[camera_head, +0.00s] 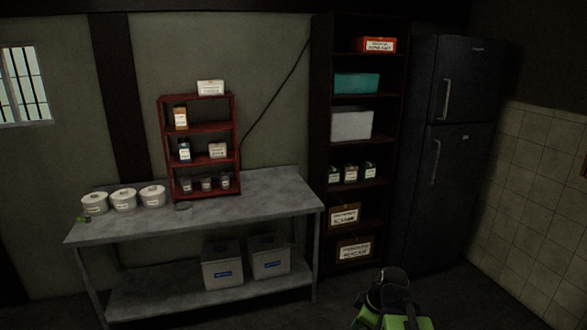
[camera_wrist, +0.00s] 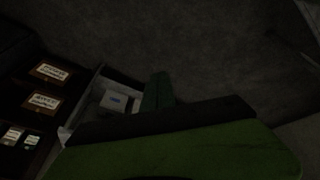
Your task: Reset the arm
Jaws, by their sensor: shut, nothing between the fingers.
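My arm (camera_head: 390,297), black and green, shows at the bottom edge of the head view, right of centre. It is folded low over the floor, in front of the shelf and the fridge and apart from both. My gripper (camera_wrist: 158,92) shows in the wrist view as dark green and black parts across the lower middle. It is shut and holds nothing. The wrist view is dark and tilted, so the finger edges are hard to make out.
A grey metal table (camera_head: 255,190) bears three white tubs (camera_head: 123,200) and a red rack (camera_head: 205,160). Two bins (camera_head: 222,265) stand on its lower shelf. A tall dark shelf (camera_head: 322,150) and a black fridge (camera_head: 440,190) stand right. Bare floor (camera_wrist: 200,40) shows.

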